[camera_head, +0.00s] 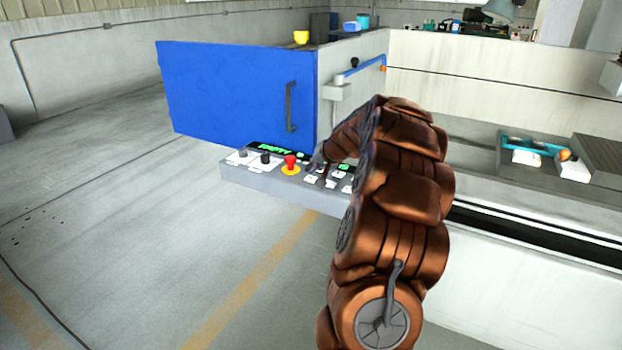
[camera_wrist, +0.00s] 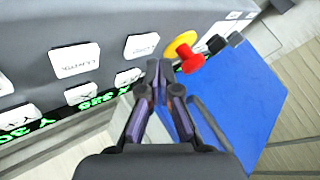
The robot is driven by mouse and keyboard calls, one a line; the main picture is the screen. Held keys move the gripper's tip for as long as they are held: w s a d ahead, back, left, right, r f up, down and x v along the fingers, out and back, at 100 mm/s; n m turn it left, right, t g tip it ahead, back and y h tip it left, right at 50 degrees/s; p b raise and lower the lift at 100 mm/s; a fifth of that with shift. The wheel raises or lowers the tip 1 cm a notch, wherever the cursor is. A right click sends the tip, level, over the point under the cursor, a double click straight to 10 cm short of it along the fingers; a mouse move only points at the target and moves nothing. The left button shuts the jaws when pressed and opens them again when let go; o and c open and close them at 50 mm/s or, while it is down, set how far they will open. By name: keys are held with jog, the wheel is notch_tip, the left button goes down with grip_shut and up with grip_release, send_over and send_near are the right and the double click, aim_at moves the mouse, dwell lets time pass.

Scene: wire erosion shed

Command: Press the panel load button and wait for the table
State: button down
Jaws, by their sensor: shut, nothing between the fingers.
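The grey control panel (camera_head: 262,180) with white buttons juts out low in front of the blue door. My gripper (camera_head: 318,160) is at its right part, largely covered by my arm. In the wrist view my gripper (camera_wrist: 153,66) is shut and empty, its tips over the panel face between two white buttons, an upper one (camera_wrist: 141,44) and a lower one (camera_wrist: 129,76). I cannot tell whether the tips touch the panel. Another labelled white button (camera_wrist: 74,60) is to the left. The labels are too blurred to tell which button is load.
A red stop knob on a yellow ring (camera_head: 291,164) sits left of my gripper, close to it in the wrist view. The blue door (camera_head: 235,95) stands behind the panel. A machine bed with a fixture (camera_head: 545,150) is at right. The floor at left is clear.

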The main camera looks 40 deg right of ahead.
jog(key=shift+f, duration=0.15)
jog(key=shift+f+b, duration=0.3)
jog(key=shift+b, duration=0.05)
